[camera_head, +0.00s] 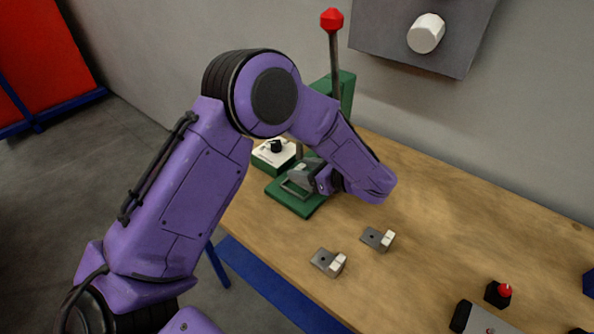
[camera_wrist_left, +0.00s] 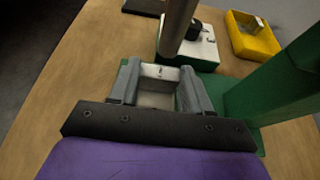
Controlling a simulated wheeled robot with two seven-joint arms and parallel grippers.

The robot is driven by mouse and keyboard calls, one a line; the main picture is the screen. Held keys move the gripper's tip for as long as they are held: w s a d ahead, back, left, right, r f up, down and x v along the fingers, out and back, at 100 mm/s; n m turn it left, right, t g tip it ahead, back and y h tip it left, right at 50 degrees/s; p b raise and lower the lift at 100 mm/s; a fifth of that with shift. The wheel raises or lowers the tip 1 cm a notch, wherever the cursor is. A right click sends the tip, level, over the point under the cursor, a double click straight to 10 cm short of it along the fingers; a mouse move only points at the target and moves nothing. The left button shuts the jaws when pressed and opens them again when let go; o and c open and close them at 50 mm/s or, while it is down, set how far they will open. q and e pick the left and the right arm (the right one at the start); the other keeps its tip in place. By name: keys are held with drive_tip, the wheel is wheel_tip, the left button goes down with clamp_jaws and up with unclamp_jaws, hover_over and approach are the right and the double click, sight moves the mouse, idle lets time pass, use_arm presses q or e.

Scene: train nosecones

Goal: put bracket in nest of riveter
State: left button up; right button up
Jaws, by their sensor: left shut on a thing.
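The green riveter stands at the far left of the table, with a lever and red knob (camera_head: 332,19); its green body shows at the right of the left wrist view (camera_wrist_left: 270,90). Its base (camera_head: 297,205) carries a grey frame-like nest. My left gripper (camera_head: 302,180) is at this base, below the grey ram (camera_wrist_left: 178,25). In the wrist view its fingers (camera_wrist_left: 160,92) are shut on a pale metal bracket (camera_wrist_left: 158,73). I cannot tell whether the bracket rests in the nest or is just above it. My right gripper is not in view.
Two loose brackets lie on the table, one nearer the front edge (camera_head: 328,262) and one behind it (camera_head: 378,239). A white-topped green fixture (camera_head: 272,156) stands beside the riveter. A yellow tray (camera_wrist_left: 250,42) is beyond it. The table's middle right is clear.

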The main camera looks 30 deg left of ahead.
use_arm(q)
drive_tip(key=shift+a, duration=1.2)
wheel_tip(320, 180, down, 4)
drive_tip(key=shift+r+b, duration=0.2)
drive_tip(key=shift+b, duration=0.55)
drive_tip(key=shift+c, duration=0.5)
drive_tip(key=shift+d+r, duration=0.1)
drive_tip(key=shift+c, duration=0.6)
drive_tip(key=o, duration=1.4)
drive_tip(key=shift+w+a+f, duration=0.15)
drive_tip(key=shift+a+f, duration=0.05)
drive_tip(key=shift+c, duration=0.2)
drive_tip(key=shift+r, duration=0.1)
drive_tip(key=shift+d, duration=0.1)
drive_tip(key=shift+d+r, duration=0.1)
drive_tip(key=shift+d, duration=0.05)
